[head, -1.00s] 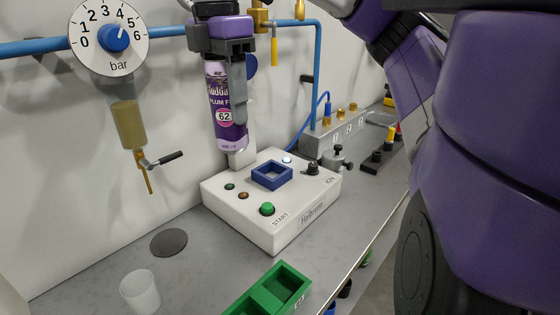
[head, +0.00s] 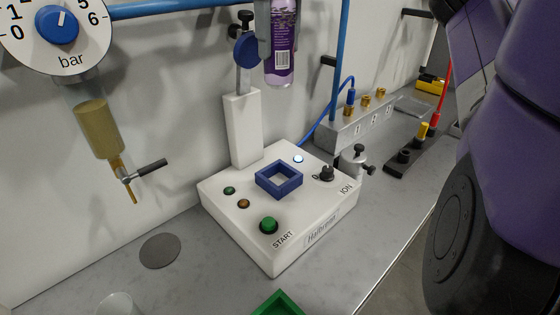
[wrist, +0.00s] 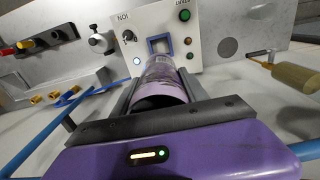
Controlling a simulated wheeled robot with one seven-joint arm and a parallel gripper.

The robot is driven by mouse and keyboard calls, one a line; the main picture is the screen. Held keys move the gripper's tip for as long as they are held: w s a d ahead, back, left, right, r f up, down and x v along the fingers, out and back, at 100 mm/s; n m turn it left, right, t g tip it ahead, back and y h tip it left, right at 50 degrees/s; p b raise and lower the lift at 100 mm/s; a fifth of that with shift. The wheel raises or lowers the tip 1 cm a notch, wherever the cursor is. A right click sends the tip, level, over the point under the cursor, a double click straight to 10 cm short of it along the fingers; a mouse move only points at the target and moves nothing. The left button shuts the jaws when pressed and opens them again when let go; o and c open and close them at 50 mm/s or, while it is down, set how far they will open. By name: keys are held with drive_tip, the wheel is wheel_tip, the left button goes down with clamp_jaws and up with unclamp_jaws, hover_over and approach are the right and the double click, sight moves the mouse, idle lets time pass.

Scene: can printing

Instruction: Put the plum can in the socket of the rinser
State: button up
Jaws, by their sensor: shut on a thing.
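The plum can (head: 281,50) is purple with a pale barcode patch and hangs upright in the upper middle of the head view, its top cut off by the frame. My gripper (wrist: 163,86) is shut on the plum can; in the wrist view the can (wrist: 160,75) lies between the two grey fingers. The rinser (head: 322,214) is a white box with a green START button and a white column at its back. Its socket (head: 279,180) is a blue square frame on top, empty. The can is above the socket and apart from it.
A pressure dial (head: 58,28) and an amber filter bowl (head: 97,126) with a tap are on the wall at left. A metal block (head: 357,122) with brass fittings stands behind right. A green tray (head: 278,305) is at the front edge. A dark disc (head: 160,250) lies left.

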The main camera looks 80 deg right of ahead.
wheel_tip(320, 180, down, 26)
drive_tip(key=shift+f+p, duration=0.1)
drive_tip(key=shift+p, duration=0.2)
drive_tip(key=shift+a+f, duration=0.1)
drive_tip(key=o, duration=1.3)
wheel_tip(320, 180, up, 12)
drive_tip(key=shift+b, duration=0.35)
